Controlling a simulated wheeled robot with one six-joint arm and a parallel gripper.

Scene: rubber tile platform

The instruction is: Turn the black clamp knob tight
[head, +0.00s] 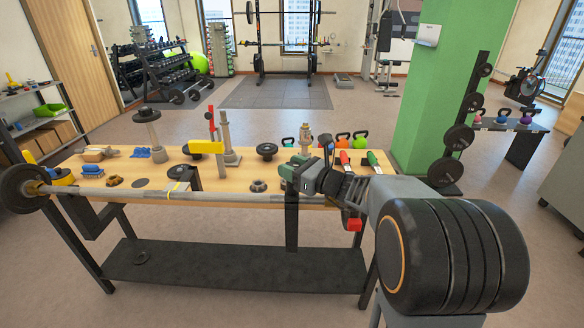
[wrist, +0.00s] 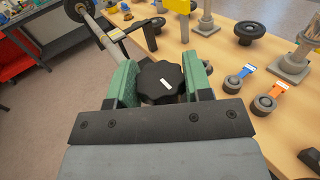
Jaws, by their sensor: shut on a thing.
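The black clamp knob (wrist: 162,84) has a lobed rim and a short white mark on its top. It sits between the green fingers of my gripper (wrist: 160,78) in the wrist view, one finger on each side. My gripper is shut on it. In the head view my gripper (head: 297,174) is at the front edge of the wooden bench, at the right end of a grey bar (head: 135,193). The knob cannot be made out clearly there, and my gripper covers that spot. The clamp's body under the knob is mostly hidden.
The wooden bench (head: 225,170) holds a yellow-topped stand (head: 206,147), a black round handwheel (head: 267,150), a small dark lobed part (head: 259,185) and several tools. A weight plate (head: 24,188) is on the bar's left end. A green pillar (head: 432,100) stands behind right.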

